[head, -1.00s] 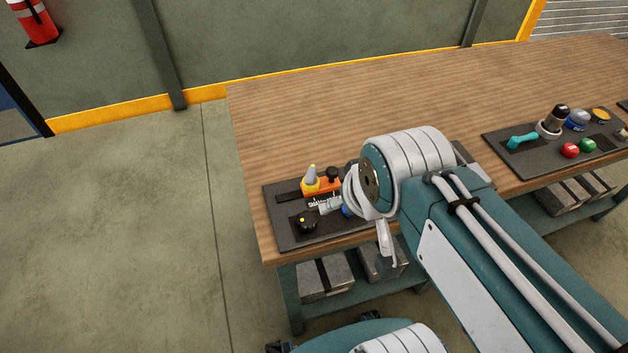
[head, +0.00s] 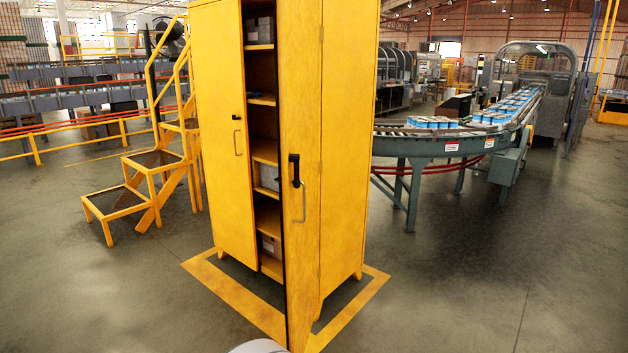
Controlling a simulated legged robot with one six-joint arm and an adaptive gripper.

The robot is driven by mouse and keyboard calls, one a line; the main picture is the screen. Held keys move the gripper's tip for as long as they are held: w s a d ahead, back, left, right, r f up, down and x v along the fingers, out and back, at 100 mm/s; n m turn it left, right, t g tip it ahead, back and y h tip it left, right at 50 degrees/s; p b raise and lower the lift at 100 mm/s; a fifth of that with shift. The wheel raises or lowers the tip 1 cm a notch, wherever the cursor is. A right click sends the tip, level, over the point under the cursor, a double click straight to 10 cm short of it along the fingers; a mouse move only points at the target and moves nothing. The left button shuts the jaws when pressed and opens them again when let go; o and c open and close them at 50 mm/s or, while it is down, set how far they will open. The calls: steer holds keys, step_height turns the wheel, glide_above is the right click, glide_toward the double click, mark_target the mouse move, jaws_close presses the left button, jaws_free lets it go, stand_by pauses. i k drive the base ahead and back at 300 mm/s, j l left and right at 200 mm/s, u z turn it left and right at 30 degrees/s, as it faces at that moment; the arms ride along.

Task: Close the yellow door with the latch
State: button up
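A tall yellow cabinet (head: 346,150) stands upright on the floor in the middle of the head view. Its right-hand yellow door (head: 301,255) is swung open towards me and shows nearly edge-on. The door carries a black latch (head: 294,170) and a metal pull handle (head: 301,203). The left-hand door (head: 222,130) looks shut and has its own handle (head: 237,142). Shelves (head: 264,152) with some grey boxes show in the gap between the doors. My gripper is not in view. A small pale rounded shape shows at the bottom edge, below the open door.
A yellow line (head: 222,289) on the floor frames the cabinet. Yellow steps (head: 150,180) stand at its left. The floor in front is clear on both sides.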

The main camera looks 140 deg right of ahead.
mark_target(296, 22)
steer(key=k+j+z, duration=0.15)
steer(key=j+z, duration=0.15)
steer(key=k+j+z, duration=0.25)
steer(key=j, duration=0.15)
steer(key=k+j+z, duration=0.15)
steer(key=j+z, duration=0.15)
steer(key=l+z, duration=0.1)
steer(key=z, duration=3.55)
steer(key=i+l+z, duration=0.25)
steer(key=i, duration=0.8)
steer(key=j, duration=0.1)
